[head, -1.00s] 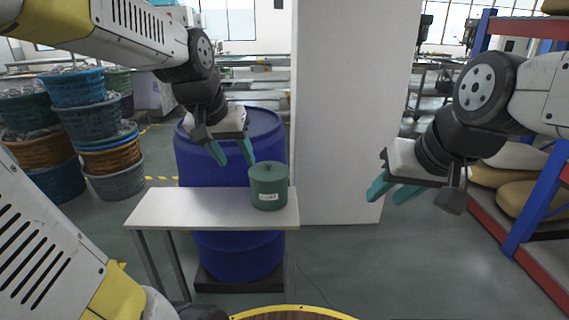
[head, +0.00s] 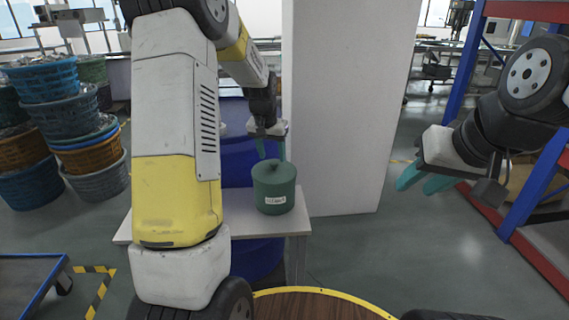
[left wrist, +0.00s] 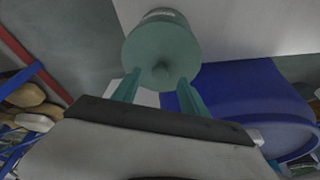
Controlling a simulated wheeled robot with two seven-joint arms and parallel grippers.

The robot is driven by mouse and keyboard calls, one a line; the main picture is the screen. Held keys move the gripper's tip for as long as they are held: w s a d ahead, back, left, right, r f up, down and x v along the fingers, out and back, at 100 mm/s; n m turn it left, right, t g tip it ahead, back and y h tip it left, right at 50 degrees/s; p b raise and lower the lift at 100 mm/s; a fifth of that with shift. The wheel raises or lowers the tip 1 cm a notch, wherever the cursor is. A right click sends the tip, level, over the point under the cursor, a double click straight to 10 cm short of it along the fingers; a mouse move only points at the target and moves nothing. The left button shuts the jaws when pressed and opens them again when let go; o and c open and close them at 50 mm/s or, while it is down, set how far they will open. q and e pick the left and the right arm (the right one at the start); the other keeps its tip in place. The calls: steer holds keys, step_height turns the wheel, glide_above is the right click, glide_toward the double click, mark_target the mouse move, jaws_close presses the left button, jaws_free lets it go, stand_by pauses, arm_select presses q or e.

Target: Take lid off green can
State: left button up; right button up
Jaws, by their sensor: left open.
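The green can (head: 273,196) stands upright on a small white table (head: 291,222), with a pale label on its front. Its lid (head: 273,172) is on top and has a small knob. In the left wrist view the lid (left wrist: 150,48) faces the camera and its knob (left wrist: 161,71) shows between and beyond the fingertips. My left gripper (head: 270,153) is open and empty, just above and behind the lid in the head view; it also shows in the left wrist view (left wrist: 157,84). I cannot tell whether a finger touches the lid. My right gripper (head: 418,186) is empty, its fingers apart, away to the right.
A blue barrel (head: 236,160) stands behind the table and is partly hidden by my left arm. Stacked baskets (head: 90,150) stand at the left. A pale panel (head: 340,110) rises behind the can. A blue and red rack (head: 470,80) is at the right.

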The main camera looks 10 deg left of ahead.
mark_target(274, 163)
arm_select(q)
steer(key=shift+x, duration=2)
steer(key=shift+w, duration=0.1)
jaws_close()
steer(key=shift+r, duration=0.15)
